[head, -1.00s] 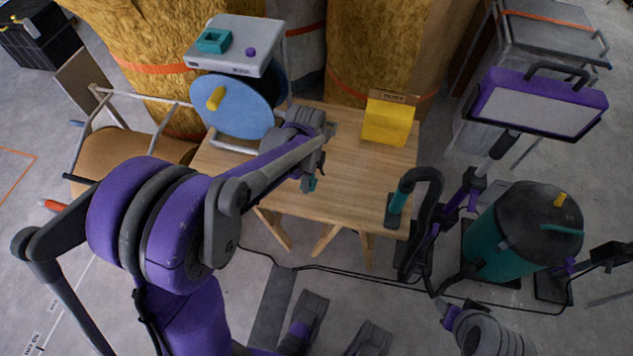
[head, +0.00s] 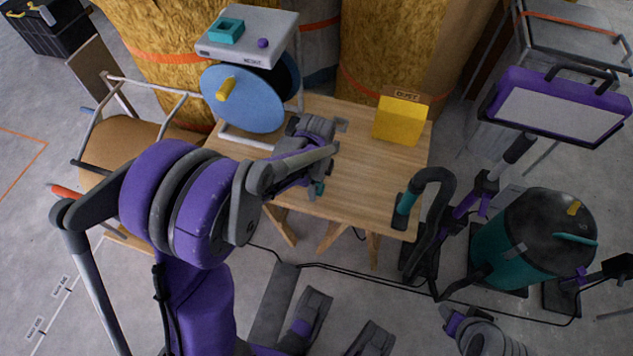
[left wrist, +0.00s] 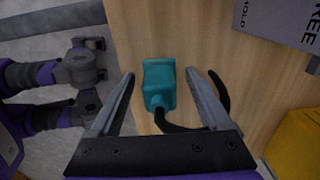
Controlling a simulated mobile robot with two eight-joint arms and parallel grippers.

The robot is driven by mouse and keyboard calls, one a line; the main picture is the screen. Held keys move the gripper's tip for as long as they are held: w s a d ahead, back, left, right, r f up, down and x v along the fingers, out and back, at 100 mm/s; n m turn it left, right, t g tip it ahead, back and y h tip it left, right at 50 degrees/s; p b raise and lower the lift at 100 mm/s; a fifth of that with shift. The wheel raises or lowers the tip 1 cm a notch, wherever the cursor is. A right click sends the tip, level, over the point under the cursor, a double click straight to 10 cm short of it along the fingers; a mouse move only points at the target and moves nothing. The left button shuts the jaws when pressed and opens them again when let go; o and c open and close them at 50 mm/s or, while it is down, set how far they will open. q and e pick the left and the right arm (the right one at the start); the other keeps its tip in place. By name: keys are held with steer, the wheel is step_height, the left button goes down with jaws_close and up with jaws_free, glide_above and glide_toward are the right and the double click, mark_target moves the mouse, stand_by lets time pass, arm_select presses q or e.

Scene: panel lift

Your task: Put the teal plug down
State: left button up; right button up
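The teal plug (left wrist: 158,82) shows in the left wrist view over the wooden tabletop, with a black cord trailing from its lower end. My left gripper (left wrist: 160,74) is open. Its two fingers stand on either side of the plug with a visible gap on each side. The plug appears to rest on the table, though its underside is hidden. In the head view a small teal part of the plug (head: 319,188) shows below my left wrist, near the table's front edge.
The wooden table (head: 375,185) has bare wood to the right of the plug. A yellow box (head: 402,118) stands at its back right. A black hose with a teal end (head: 407,203) is at the right front edge. A teal drum (head: 510,250) stands on the floor.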

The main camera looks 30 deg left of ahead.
arm_select(q)
steer(key=shift+r, duration=0.1)
steer(key=shift+r, duration=0.3)
step_height(320, 180, up, 11)
steer(key=p, duration=0.3)
steer(key=shift+f, duration=0.2)
steer(key=shift+s+d+r, duration=0.1)
steer(key=shift+s+r, duration=0.05)
steer(key=shift+r, duration=0.45)
steer(key=s+d+n+t, duration=0.2)
steer(key=s+d+n, duration=0.1)
steer(key=s+n, duration=0.4)
steer(key=s+d+r+n+t, duration=0.1)
steer(key=s+d+n+t, duration=0.1)
steer(key=s+n, duration=0.6)
steer(key=shift+s+d+t, duration=0.4)
steer(key=shift+s+d, duration=0.3)
steer(key=shift+s, duration=0.1)
